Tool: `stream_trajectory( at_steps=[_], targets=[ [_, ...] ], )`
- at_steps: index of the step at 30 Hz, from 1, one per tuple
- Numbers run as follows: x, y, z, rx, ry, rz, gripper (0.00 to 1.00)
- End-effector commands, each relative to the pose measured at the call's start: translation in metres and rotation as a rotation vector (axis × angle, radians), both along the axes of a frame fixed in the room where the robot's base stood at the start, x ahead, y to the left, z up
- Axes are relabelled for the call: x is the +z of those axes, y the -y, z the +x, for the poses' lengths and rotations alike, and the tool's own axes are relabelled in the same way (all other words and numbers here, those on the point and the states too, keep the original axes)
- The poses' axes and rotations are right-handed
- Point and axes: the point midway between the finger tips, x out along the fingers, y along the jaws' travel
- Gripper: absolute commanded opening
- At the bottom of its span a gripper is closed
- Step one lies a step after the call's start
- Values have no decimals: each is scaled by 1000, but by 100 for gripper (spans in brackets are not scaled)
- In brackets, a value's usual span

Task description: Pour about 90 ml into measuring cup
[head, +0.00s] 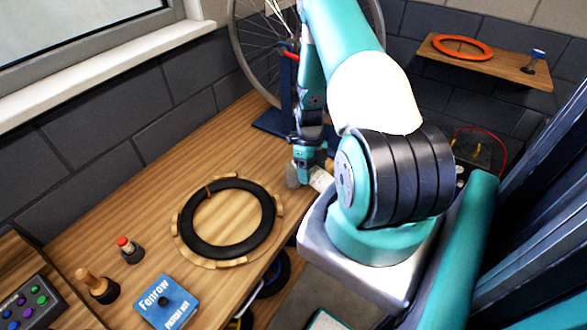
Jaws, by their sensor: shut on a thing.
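My gripper (307,168) is at the bench's right edge, below the wheel stand. It is shut on a whitish container (320,180) that looks tilted. The lower right of this container is hidden behind my arm, so its shape and contents cannot be told. A small grey rounded piece (292,176) shows just left of the gripper; I cannot tell whether it belongs to the held thing. No measuring cup can be made out; my arm covers much of the area right of the gripper.
On the bench (150,190) lie a black tyre ring (188,222) on a wooden holder, a red-capped bottle (130,250), a wooden-handled tool (97,287) and a blue box (166,303). A bicycle wheel (257,60) stands behind. A wall shelf (500,68) holds an orange ring (461,47).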

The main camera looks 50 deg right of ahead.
Motion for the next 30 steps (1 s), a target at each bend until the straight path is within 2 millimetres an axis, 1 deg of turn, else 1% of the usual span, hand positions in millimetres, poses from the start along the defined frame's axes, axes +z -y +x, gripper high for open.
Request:
stream_trajectory(
  at_steps=[14, 30],
  targets=[
    [0, 0, 1, -1, -49, 8, 30],
    [2, 1, 1, -2, -67, 12, 30]
  ],
)
